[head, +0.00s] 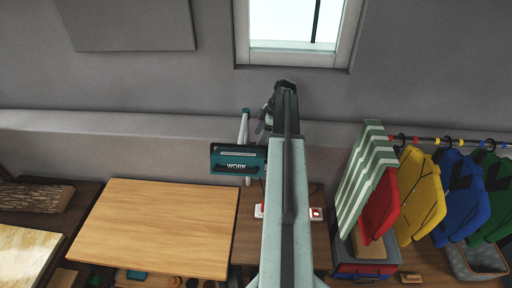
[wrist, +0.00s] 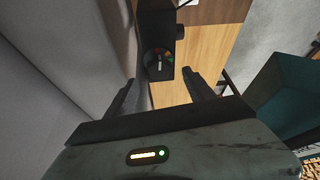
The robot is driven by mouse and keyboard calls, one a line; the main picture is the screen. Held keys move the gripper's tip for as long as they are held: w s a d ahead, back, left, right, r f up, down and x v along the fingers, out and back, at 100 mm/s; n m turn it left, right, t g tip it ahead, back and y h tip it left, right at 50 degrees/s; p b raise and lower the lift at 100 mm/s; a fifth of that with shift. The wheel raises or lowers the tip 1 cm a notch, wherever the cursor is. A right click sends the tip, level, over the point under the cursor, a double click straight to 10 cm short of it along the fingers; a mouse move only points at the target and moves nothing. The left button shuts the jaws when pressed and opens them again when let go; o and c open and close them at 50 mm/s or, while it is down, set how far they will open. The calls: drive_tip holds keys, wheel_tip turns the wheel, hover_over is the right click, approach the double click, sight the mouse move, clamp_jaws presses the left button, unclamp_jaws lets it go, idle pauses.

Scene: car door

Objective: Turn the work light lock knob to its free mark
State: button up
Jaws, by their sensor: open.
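The teal work light (head: 238,160), with WORK on its front, stands on a pale pole against the grey wall in the head view. In the wrist view a dark box carries the round lock knob (wrist: 158,64), with a pale pointer line and coloured marks around it. Which mark the pointer meets is too small to tell. My gripper (wrist: 162,90) is open, its two dark fingers apart on either side below the knob, with nothing between them. In the head view my gripper (head: 268,118) is at the arm's far end, right of the light, and the knob is hidden.
A wooden table top (head: 160,225) lies left of my arm. Coloured garments (head: 420,195) hang from a rail at the right, by a striped board (head: 365,175). In the wrist view a large teal body (wrist: 292,95) is close at the right and a grey wall (wrist: 60,60) at the left.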

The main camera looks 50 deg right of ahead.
drive_tip(key=b+x, duration=0.3)
drive_tip(key=x, duration=0.1)
drive_tip(key=shift+f, duration=0.35)
drive_tip(key=shift+r, duration=0.1)
clamp_jaws()
drive_tip(key=shift+w+d+n, duration=0.1)
drive_tip(key=shift+w+n, duration=0.05)
drive_tip(key=shift+n, duration=0.35)
drive_tip(key=shift+n+g, duration=0.3)
unclamp_jaws()
